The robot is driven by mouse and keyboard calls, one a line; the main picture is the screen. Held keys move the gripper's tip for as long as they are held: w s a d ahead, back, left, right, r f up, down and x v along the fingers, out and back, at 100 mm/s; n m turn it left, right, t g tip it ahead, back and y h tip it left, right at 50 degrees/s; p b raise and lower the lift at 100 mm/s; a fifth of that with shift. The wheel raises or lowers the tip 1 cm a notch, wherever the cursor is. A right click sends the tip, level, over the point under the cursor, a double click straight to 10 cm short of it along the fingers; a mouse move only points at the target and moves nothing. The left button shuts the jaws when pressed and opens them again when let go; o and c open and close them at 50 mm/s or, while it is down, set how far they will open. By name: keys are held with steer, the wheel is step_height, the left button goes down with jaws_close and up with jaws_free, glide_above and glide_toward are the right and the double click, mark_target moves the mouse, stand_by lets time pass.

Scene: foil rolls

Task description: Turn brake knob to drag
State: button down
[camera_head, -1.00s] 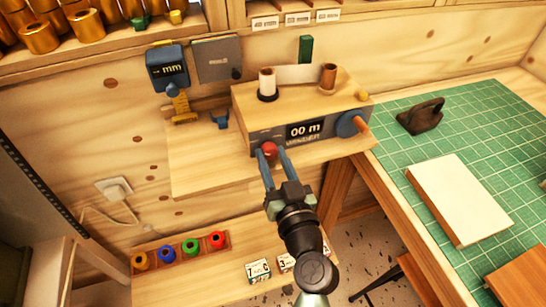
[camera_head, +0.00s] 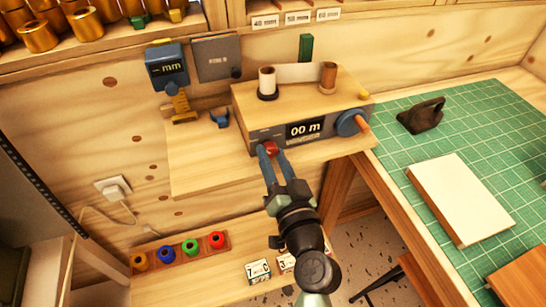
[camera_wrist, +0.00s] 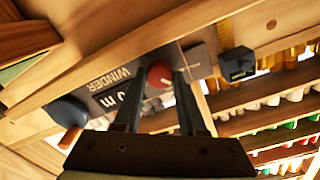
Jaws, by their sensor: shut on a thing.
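The winder (camera_head: 243,101) is a wooden-topped box with a dark front panel and a display reading "00 m" (camera_head: 306,130). The red round brake knob (camera_head: 270,147) sits at the left of that panel. My gripper (camera_head: 270,154) is shut on the knob, one finger on each side. In the wrist view the red knob (camera_wrist: 160,75) shows between the two dark fingers of my gripper (camera_wrist: 157,82). The small marks around the knob are too blurred to read, so its setting cannot be told.
A blue crank disc (camera_head: 348,123) with an orange handle is at the panel's right. A paper core (camera_head: 267,80) and a brown core (camera_head: 328,76) stand on the winder. A green cutting mat (camera_head: 466,124) lies at right. Several coloured rolls (camera_head: 191,248) sit below left.

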steer(key=m, duration=0.3)
steer(key=shift+m, duration=0.3)
steer(key=shift+m+p, duration=0.45)
steer(key=shift+m, duration=1.45)
steer(key=shift+d, duration=0.1)
steer(key=shift+c, duration=2.4)
jaws_free()
steer(key=shift+f, duration=0.1)
